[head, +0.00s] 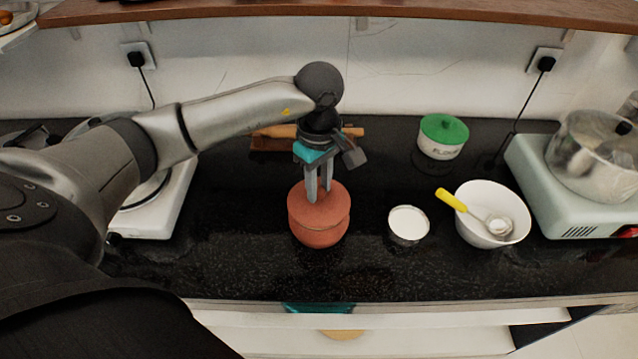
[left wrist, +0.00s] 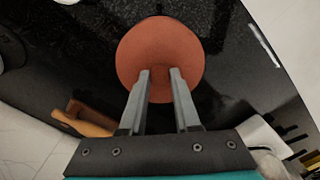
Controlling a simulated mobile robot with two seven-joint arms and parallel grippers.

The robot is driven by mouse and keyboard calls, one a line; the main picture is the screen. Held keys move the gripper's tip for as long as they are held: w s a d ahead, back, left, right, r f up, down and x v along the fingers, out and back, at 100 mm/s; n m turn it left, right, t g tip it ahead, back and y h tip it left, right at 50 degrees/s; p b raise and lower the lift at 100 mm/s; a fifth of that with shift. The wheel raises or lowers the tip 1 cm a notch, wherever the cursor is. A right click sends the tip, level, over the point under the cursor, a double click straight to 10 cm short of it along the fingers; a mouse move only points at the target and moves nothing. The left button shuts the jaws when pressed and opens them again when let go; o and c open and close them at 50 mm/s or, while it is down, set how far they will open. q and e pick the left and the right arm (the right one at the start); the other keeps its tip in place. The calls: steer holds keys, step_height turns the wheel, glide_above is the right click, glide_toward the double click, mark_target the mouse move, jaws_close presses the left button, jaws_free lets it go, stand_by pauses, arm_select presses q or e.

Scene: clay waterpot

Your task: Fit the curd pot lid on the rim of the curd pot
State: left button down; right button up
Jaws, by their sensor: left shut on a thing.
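The curd pot (head: 319,236) is a round terracotta clay pot standing upright on the dark counter in the middle of the head view. The curd pot lid (head: 335,198), a flat round clay disc, is at the top of the pot. My left gripper (head: 319,197) points down from above, its fingers shut on the middle of the lid. In the left wrist view the lid (left wrist: 158,45) shows as an orange-brown disc between and beyond the fingertips (left wrist: 160,72), and it hides the pot below. Whether the lid sits fully flat on the rim I cannot tell. My right gripper is not in view.
Right of the pot stand a small white cup (head: 408,238), a white bowl (head: 478,240) with a yellow-handled spoon, and a green-lidded jar (head: 442,150). Stoves stand at both sides. A wooden object (head: 275,138) lies behind the gripper.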

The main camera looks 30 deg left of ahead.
arm_select(q)
steer(key=shift+f, duration=0.2)
steer(key=shift+f+b, duration=0.2)
steer(key=shift+b, duration=0.3)
steer(key=shift+f+b, duration=0.3)
steer(key=shift+b, duration=0.1)
stand_by(0.5)
steer(key=c, duration=0.5)
jaws_free()
steer(key=shift+c, duration=0.2)
steer(key=shift+o, duration=0.3)
steer(key=o, duration=0.5)
steer(key=shift+r, duration=0.15)
